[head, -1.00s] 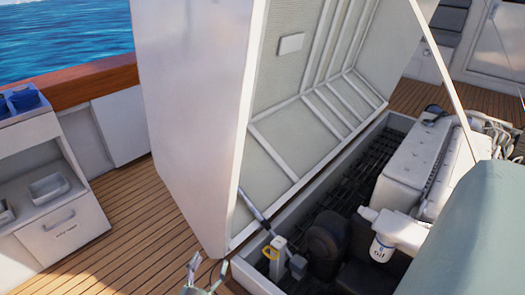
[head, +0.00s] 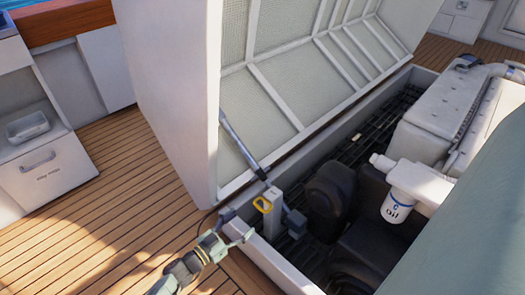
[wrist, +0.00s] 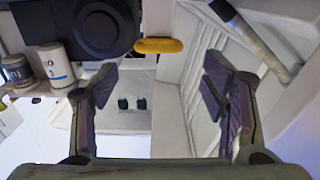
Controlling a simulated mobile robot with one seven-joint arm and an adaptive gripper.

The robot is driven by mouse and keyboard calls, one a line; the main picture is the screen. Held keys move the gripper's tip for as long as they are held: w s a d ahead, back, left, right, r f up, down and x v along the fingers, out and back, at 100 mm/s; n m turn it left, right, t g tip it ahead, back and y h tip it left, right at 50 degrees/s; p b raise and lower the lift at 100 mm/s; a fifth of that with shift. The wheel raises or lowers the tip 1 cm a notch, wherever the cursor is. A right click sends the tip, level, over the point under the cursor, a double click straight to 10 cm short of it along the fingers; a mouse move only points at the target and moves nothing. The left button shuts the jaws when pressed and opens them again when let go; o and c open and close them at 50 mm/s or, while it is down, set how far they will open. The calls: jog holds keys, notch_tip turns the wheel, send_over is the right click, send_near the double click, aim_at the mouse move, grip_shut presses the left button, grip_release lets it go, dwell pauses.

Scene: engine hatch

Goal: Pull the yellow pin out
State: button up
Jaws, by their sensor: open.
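The yellow pin (head: 263,204) shows as a yellow loop on a pale post (head: 273,212) at the near corner of the open hatch. In the wrist view the pin (wrist: 160,46) lies level beyond my fingertips, near the middle between them. My gripper (head: 239,225) is just left of and below the pin in the head view. Its fingers (wrist: 160,80) are wide apart with nothing between them, and apart from the pin. The pin's shaft is hidden.
The raised hatch lid (head: 172,90) stands behind the post, with a grey strut (head: 240,142) running up to it. The engine bay to the right holds black parts (head: 330,190) and a white oil filter (head: 398,206). Wooden deck (head: 120,215) is clear at left.

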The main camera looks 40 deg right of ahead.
aim_at(258, 206)
jog(key=d, duration=0.9)
jog(key=shift+w+d+b, duration=0.2)
jog(key=shift+w+b, duration=0.15)
jog(key=shift+w+a, duration=0.1)
jog(key=shift+w, duration=0.1)
jog(key=c, duration=1.4)
jog(key=shift+s+a+p, duration=0.1)
jog(key=shift+a+p, duration=0.35)
jog(key=shift+a, duration=2.05)
jog(key=o, duration=1.4)
jog(key=shift+a, duration=0.15)
jog(key=shift+s, duration=0.1)
